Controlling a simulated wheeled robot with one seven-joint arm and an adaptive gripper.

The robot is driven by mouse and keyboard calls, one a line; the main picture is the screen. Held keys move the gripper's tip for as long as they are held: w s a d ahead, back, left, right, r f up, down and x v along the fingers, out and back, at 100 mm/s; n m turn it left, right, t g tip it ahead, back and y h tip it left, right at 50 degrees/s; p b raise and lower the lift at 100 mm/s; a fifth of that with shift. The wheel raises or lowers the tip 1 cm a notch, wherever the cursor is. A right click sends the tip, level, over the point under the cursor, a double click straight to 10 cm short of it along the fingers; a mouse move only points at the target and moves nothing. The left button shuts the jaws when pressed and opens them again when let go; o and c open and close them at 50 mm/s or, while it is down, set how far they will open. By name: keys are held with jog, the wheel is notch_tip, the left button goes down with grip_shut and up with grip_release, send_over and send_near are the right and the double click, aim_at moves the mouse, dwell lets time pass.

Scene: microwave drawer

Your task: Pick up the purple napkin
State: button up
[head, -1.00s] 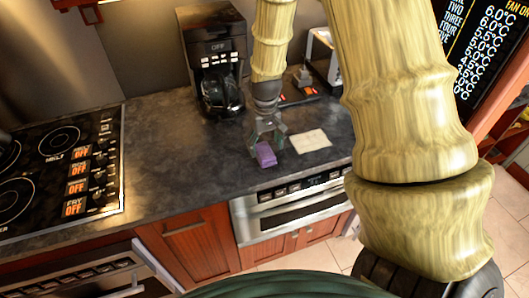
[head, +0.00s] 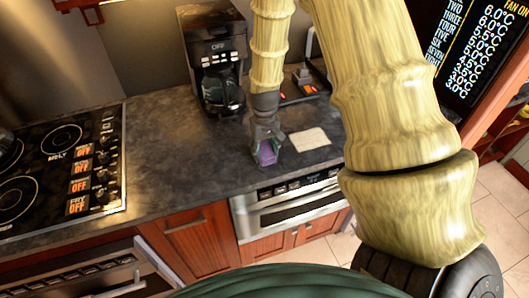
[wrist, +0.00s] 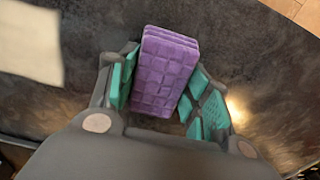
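The purple napkin (head: 267,152) is a folded, quilted block over the dark counter, near its front edge. In the wrist view the napkin (wrist: 165,72) stands between the two teal finger pads, with a pad against each side. My gripper (head: 266,157) is shut on it, pointing down. The gripper also shows in the wrist view (wrist: 163,62). The napkin's lower end is partly hidden by the gripper body. I cannot tell whether it still touches the counter.
A pale square sheet (head: 310,139) lies on the counter (head: 170,165) to the right. A coffee maker (head: 215,60) stands behind, and a stove top (head: 62,165) is at left. A steel microwave drawer (head: 290,205) is set below the counter edge. The counter between stove and gripper is clear.

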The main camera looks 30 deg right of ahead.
aim_at(265, 149)
jog(key=shift+r, duration=0.15)
jog(key=shift+r+b, duration=1.1)
jog(key=shift+r, duration=0.55)
jog(key=s+b, duration=0.1)
jog(key=s, duration=0.4)
jog(key=s+r+b, duration=0.1)
jog(key=s+b, duration=0.1)
jog(key=s, duration=0.3)
jog(key=s+a+b, duration=0.1)
jog(key=s, duration=0.5)
jog(key=shift+a+r, duration=0.1)
jog(key=shift+r, duration=0.15)
jog(key=shift+o, duration=1.4)
jog(key=shift+c, duration=1.4)
jog(key=shift+s, duration=0.1)
